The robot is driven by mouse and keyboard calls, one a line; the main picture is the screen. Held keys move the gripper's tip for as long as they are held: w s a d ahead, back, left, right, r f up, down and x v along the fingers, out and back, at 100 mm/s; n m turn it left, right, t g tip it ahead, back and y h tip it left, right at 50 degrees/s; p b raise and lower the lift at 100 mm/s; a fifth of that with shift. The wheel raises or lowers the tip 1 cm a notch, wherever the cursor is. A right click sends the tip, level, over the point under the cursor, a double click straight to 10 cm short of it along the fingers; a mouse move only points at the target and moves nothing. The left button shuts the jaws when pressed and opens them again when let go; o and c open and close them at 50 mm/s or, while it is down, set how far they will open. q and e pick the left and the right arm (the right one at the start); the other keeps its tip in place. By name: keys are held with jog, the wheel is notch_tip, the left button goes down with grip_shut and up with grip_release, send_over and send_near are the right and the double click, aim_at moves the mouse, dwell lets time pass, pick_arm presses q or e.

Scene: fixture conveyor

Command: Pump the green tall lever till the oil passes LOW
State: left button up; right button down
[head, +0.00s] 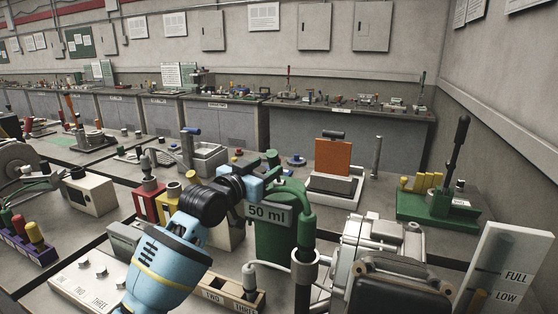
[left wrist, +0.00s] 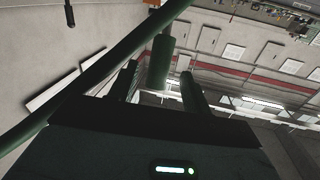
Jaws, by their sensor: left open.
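A tall green can (head: 270,232) labelled "50 ml" stands on the bench at the middle. In the left wrist view a dark green bar (left wrist: 105,72) crosses close in front. A white gauge (head: 515,255) marked FULL and LOW stands at the lower right. A yellowish column (head: 477,301) shows low on it, below LOW. My right gripper is out of view.
A grey machine (head: 385,240) stands right of the can. A green-based device (head: 440,207) with a black-handled lever (head: 459,147) stands behind it. An orange block (head: 333,156) is behind the can. A wooden box (head: 240,297) with labelled slots lies in front.

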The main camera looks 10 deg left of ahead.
aim_at(278, 160)
pick_arm(q)
jog(key=shift+b+x, duration=0.35)
jog(key=shift+x, duration=2.95)
jog(key=shift+c, duration=0.4)
grip_shut()
